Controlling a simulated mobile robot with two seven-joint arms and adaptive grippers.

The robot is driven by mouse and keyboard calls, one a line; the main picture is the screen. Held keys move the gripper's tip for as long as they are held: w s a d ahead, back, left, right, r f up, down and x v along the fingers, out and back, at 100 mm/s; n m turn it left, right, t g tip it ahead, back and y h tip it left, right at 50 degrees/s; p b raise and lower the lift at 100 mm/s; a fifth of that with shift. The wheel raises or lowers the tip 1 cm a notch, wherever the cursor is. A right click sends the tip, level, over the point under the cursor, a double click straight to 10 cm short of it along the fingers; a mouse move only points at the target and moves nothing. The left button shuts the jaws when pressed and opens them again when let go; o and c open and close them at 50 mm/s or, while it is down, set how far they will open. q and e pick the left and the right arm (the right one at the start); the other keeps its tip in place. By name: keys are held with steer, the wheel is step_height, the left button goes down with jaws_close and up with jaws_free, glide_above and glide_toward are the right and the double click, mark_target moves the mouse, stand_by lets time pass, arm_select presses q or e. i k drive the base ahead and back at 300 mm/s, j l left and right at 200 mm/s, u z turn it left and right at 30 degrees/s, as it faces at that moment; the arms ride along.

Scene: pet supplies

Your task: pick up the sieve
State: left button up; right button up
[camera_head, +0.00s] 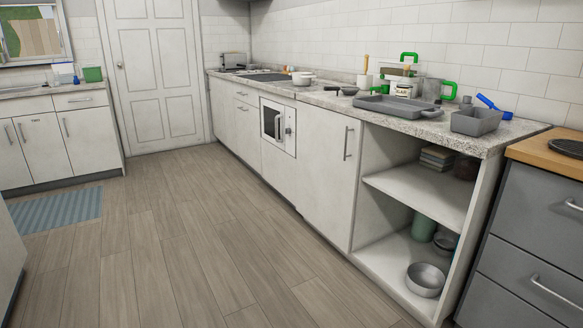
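I cannot pick out the sieve for certain. A round grey metal bowl-like thing (425,279) sits on the bottom shelf of the open cabinet at the right; it is too small to tell whether it is perforated. A blue-handled thing (492,105) stands on the counter near a grey rectangular tub (476,121), and its working end cannot be made out. Neither of my grippers is in view.
The granite counter (516,129) holds a grey tray (397,106), a dark pan (341,90), a white bowl (302,78) and green-handled items. The open cabinet (413,188) has two shelves. The wooden floor (190,245) is clear. A blue mat (57,210) lies left.

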mark_target(347, 90)
steer(key=i+l, duration=0.1)
steer(key=i, duration=1.6)
steer(key=i+j, duration=0.15)
steer(key=i, duration=0.4)
steer(key=i+j, duration=0.1)
steer(key=i, duration=0.4)
steer(key=i+j, duration=0.15)
steer(key=i, duration=0.4)
